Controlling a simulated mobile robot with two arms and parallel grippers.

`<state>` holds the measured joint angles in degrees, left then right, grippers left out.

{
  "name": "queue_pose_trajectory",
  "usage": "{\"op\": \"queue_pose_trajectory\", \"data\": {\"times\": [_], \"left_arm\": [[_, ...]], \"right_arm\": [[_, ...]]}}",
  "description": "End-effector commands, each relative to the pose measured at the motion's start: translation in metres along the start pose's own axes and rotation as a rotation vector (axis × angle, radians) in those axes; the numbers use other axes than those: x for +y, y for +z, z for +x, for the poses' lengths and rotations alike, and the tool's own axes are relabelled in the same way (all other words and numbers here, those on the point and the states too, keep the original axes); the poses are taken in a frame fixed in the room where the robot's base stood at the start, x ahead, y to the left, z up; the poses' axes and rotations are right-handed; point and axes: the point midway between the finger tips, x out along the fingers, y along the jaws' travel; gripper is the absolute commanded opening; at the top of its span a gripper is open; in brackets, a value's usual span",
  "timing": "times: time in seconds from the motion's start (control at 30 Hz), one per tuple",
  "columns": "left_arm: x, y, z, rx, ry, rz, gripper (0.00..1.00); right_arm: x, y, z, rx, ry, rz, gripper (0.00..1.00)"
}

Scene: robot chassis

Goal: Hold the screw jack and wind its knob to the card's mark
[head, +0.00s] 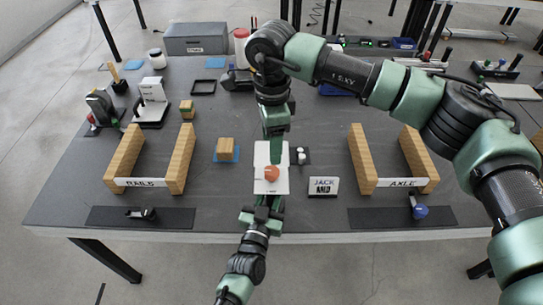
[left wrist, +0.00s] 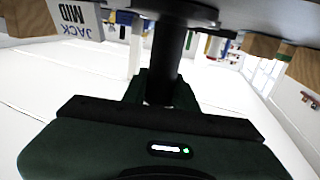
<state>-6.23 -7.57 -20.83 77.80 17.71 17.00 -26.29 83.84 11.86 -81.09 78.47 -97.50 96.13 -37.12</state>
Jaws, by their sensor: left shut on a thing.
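The screw jack shows in the head view as an orange knob (head: 272,173) on a white plate (head: 270,154) at the table's front middle. My left gripper (head: 262,212) reaches in from the front edge and is shut on the jack. In the left wrist view its fingers are around a dark upright post (left wrist: 168,55). My right gripper (head: 274,150) points down at the knob from behind; I cannot tell whether its fingers touch the knob or how far apart they are.
Wooden blocks with a "RAILS" card (head: 140,182) stand left, and others with an "AXLE" card (head: 402,182) right. A small wooden block (head: 226,149) sits on a blue mat left of the jack. Dark mats (head: 175,217) lie along the front edge. My right arm crosses above the table's right half.

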Motion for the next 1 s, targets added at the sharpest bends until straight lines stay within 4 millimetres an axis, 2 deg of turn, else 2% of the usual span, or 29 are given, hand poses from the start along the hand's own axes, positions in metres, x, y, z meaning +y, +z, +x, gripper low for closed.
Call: {"op": "queue_pose_trajectory", "data": {"times": [0.1, 0.23, 0.63, 0.67, 0.73, 0.97, 1.0], "left_arm": [[0.000, 0.000, 0.000, -0.001, 0.000, -0.001, 0.00], [0.000, 0.000, 0.000, -0.001, 0.000, -0.001, 0.00], [0.000, 0.000, 0.000, -0.001, 0.000, -0.001, 0.00], [0.000, 0.000, 0.000, -0.001, 0.000, -0.001, 0.33], [0.000, 0.000, 0.000, -0.001, 0.000, 0.000, 0.53], [0.000, 0.000, 0.000, 0.000, 0.000, 0.000, 0.53], [0.000, 0.000, 0.000, 0.000, 0.000, 0.000, 0.59]], "right_arm": [[0.000, 0.000, -0.017, 0.000, -0.001, -0.001, 0.59], [0.000, 0.000, -0.026, 0.000, 0.000, 0.000, 0.59], [0.000, 0.000, -0.028, 0.000, 0.000, 0.000, 0.59], [0.000, 0.000, -0.028, 0.000, 0.000, 0.000, 0.59], [0.000, 0.000, -0.028, 0.000, 0.000, 0.000, 0.59], [0.000, 0.000, -0.028, 0.000, 0.001, -0.001, 0.59], [0.000, 0.000, -0.028, 0.000, 0.001, -0.001, 0.59]]}}
